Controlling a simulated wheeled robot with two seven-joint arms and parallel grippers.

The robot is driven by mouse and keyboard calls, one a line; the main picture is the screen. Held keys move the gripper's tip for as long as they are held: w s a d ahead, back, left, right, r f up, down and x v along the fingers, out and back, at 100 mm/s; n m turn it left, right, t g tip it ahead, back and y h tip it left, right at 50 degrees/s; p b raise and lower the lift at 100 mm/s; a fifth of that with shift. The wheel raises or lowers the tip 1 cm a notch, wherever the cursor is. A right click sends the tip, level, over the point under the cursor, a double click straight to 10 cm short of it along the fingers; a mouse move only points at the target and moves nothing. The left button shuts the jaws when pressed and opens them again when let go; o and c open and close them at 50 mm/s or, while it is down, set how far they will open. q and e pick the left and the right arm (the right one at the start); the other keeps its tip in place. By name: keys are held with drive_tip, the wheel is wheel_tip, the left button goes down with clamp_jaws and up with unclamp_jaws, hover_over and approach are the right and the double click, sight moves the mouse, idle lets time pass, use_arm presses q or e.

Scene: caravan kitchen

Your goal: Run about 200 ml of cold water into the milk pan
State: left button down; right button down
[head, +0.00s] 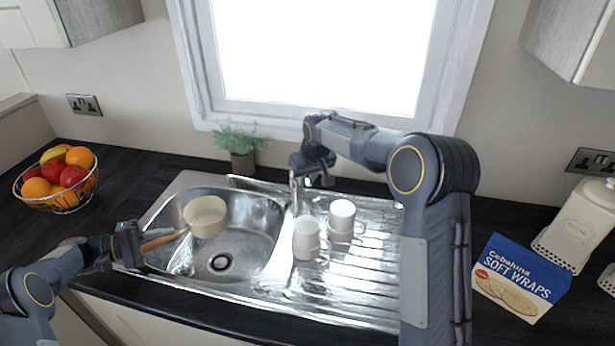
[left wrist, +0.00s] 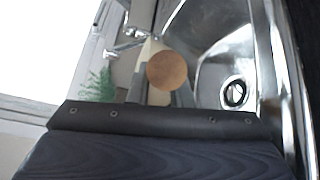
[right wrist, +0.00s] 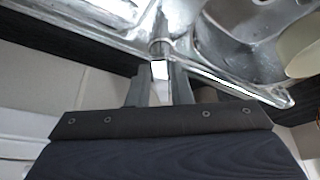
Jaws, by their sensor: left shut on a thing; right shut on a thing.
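The cream milk pan (head: 205,217) is over the left part of the sink bowl (head: 252,240), its wooden handle (head: 162,241) pointing left. My left gripper (head: 143,246) is shut on that handle; the handle's round end (left wrist: 168,70) faces the left wrist camera. The tap (head: 293,194) stands at the back of the sink, right of the pan. My right gripper (head: 303,176) is at the tap's top and shut on a small bright part of it, seen in the right wrist view (right wrist: 160,70). The pan's rim also shows there (right wrist: 302,50). I cannot make out any water stream or the water level in the pan.
White cups (head: 306,240) stand on the ribbed drainer (head: 365,262) right of the bowl. A potted plant (head: 241,145) is behind the sink. A fruit basket (head: 60,180) is at left. A wraps packet (head: 520,280) and white canister (head: 578,225) are at right.

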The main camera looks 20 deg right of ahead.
drive_tip(key=shift+w+r+g, duration=0.45)
drive_tip(key=shift+r+g, duration=0.2)
drive_tip(key=shift+g, duration=0.3)
drive_tip(key=shift+w+r+g, duration=0.45)
drive_tip(key=shift+r+g, duration=0.2)
drive_tip(key=shift+g, duration=0.3)
drive_tip(key=c, duration=1.3)
unclamp_jaws()
drive_tip(key=shift+a, duration=0.1)
